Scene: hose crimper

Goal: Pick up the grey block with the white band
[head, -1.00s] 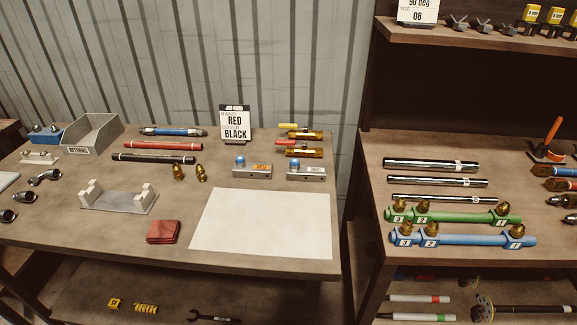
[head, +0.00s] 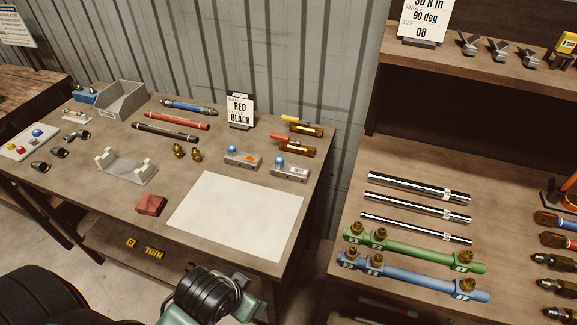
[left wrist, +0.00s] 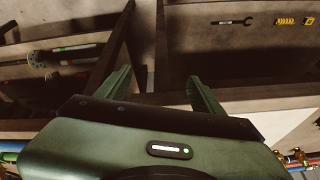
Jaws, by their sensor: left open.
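The grey block with the white band (head: 290,172) stands on the left workbench near its right edge, with a blue knob on top. A similar grey block with an orange band (head: 243,158) stands to its left, also with a blue knob. My left gripper (left wrist: 158,80) is open and empty in the left wrist view, with its two green fingers spread. In the head view my left arm shows at the bottom, in front of the workbench and well short of the block. The block is not recognisable in the left wrist view. My right gripper is not in view.
A white sheet (head: 236,216) lies in front of the blocks, with a red cloth (head: 151,205) to its left. Brass fittings with red and yellow handles (head: 297,148) lie behind the blocks. A second bench with chrome bars (head: 416,187) stands right, across a gap.

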